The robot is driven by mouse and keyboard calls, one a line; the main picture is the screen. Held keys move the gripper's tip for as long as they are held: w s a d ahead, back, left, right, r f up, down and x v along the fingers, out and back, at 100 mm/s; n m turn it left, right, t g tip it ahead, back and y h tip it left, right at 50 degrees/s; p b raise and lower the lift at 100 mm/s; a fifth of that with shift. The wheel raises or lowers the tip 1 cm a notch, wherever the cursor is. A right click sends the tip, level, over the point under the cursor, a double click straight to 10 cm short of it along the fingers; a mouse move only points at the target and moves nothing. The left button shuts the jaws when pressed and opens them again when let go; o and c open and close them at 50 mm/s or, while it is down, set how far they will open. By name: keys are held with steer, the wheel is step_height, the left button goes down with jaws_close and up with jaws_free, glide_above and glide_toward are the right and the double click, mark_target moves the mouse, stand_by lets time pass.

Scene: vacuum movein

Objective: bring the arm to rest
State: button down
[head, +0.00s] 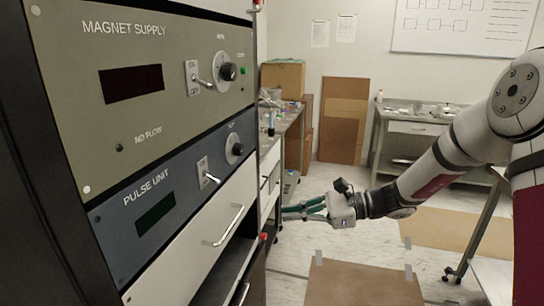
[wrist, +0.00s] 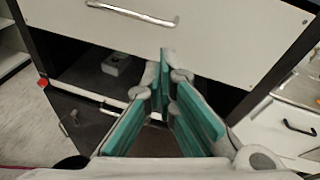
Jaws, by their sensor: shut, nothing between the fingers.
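My gripper (head: 290,212) has teal finger pads and points left toward the rack, at about the height of its lower drawers. In the wrist view my gripper (wrist: 168,85) has its fingertips together and holds nothing. It is in front of the white drawer (wrist: 225,28) with a metal handle and the dark open shelf below it. My arm reaches in from the right in the head view, over open floor. I cannot tell exactly how far the fingertips are from the rack front.
The rack carries a magnet supply panel (head: 150,62) and a pulse unit panel (head: 160,190) with switches and knobs. A small grey box (wrist: 116,64) sits in the open shelf. A side table (head: 412,128) stands behind. A brown board (head: 362,284) lies on the floor.

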steer(key=s+r+n+g+h, duration=0.3)
steer(key=s+n+h, duration=0.15)
steer(key=s, duration=0.45)
steer(key=s+d+r+n+t+h, duration=0.2)
steer(key=s+d+n+h, duration=0.3)
steer(key=s, duration=0.5)
steer(key=s+d+r+n+t+h, duration=0.3)
steer(key=s+d+n, duration=0.4)
steer(key=s, duration=0.4)
steer(key=d+r+h, duration=0.1)
steer(key=h, duration=0.1)
steer(key=shift+s+n+h, duration=0.3)
steer(key=shift+n+h, duration=0.05)
